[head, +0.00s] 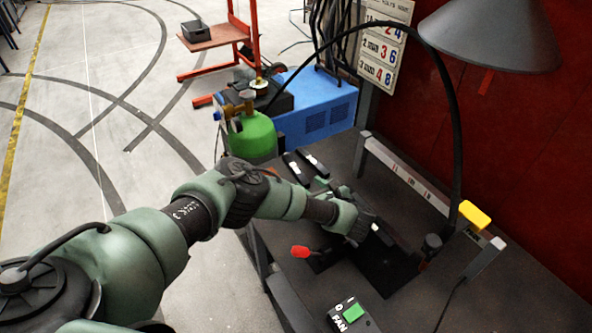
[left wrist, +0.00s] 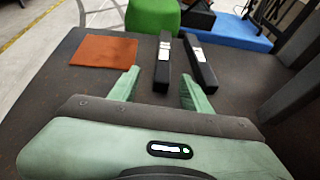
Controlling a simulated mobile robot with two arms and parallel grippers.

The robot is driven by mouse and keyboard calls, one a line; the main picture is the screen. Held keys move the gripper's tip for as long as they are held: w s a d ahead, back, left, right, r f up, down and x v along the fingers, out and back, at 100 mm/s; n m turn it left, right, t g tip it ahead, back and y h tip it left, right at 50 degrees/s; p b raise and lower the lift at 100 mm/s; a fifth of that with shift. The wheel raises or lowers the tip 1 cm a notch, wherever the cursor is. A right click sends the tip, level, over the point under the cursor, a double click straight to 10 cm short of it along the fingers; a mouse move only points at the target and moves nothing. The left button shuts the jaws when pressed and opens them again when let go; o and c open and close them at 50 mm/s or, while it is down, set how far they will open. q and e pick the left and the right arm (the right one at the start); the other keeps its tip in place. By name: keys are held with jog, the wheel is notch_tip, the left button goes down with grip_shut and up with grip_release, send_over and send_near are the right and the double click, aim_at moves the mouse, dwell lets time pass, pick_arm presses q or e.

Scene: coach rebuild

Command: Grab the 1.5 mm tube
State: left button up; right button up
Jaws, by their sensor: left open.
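Two long black tubes with white labels lie side by side on the dark bench. The left tube (left wrist: 162,68) and the right tube (left wrist: 201,66) show in the left wrist view; in the head view they are the left tube (head: 296,169) and the right tube (head: 314,164). The label print is too small to read, so I cannot tell which is 1.5 mm. My left gripper (left wrist: 159,81) is open and empty, its fingers pointing at the tubes. The left tube's near end shows between the fingertips, with no visible contact. My right gripper is not in view.
An orange-brown mat (left wrist: 103,52) lies left of the tubes. A green cylinder (head: 252,137) and a blue machine (head: 318,106) stand beyond the bench. A red knob (head: 299,251), a fan switch box (head: 349,314) and a curved black hose (head: 455,125) are near my arm.

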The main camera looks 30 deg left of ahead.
aim_at(305, 182)
pick_arm(q)
jog(key=shift+w+a+f, duration=0.9)
jog(key=shift+w+f, duration=0.05)
jog(key=shift+w, duration=0.15)
jog(key=shift+w+a+f, duration=0.15)
jog(key=shift+a, duration=0.25)
jog(key=shift+d, duration=0.1)
jog(key=c, duration=1)
grip_shut()
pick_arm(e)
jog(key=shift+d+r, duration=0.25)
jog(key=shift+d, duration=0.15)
